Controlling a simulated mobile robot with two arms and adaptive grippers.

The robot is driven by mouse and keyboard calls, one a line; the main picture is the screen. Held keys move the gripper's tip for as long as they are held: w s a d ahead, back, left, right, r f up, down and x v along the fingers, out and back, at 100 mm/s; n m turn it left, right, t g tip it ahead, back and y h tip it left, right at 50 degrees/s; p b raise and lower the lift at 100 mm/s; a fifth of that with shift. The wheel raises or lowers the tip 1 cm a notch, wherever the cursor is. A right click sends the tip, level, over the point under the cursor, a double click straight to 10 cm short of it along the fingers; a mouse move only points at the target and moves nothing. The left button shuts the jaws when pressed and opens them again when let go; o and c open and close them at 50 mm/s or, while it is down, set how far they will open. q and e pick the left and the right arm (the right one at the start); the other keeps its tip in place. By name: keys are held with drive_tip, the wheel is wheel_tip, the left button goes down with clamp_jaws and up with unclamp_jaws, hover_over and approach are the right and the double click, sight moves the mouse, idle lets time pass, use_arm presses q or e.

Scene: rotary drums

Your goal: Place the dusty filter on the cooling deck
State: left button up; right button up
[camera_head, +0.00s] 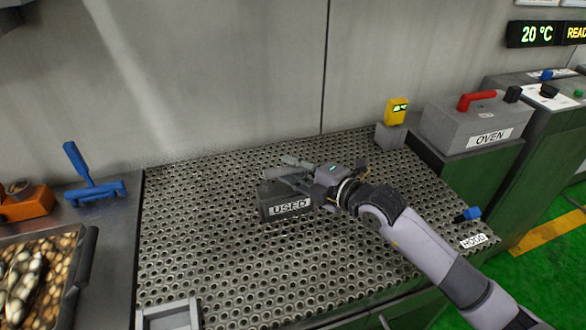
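The cooling deck appears to be the perforated metal surface (200,230) that fills the middle of the view. A dark box labelled USED (285,208) stands on it. My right gripper (291,171) is over the top of this box, pointing left. Its two fingers look spread, and I see nothing between them. I cannot make out a dusty filter; the box's inside is mostly hidden by the gripper. My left gripper is not in view.
A grey oven box (465,125) with a red handle and a yellow meter (396,111) stand at the back right. At left are a blue tool (92,182), an orange item (27,203) and a dark tray (82,265).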

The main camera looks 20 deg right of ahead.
drive_tip(key=shift+o, duration=1)
drive_tip(key=shift+r, duration=0.15)
drive_tip(key=b+v, duration=0.1)
drive_tip(key=v, duration=1.1)
drive_tip(key=shift+b, duration=0.35)
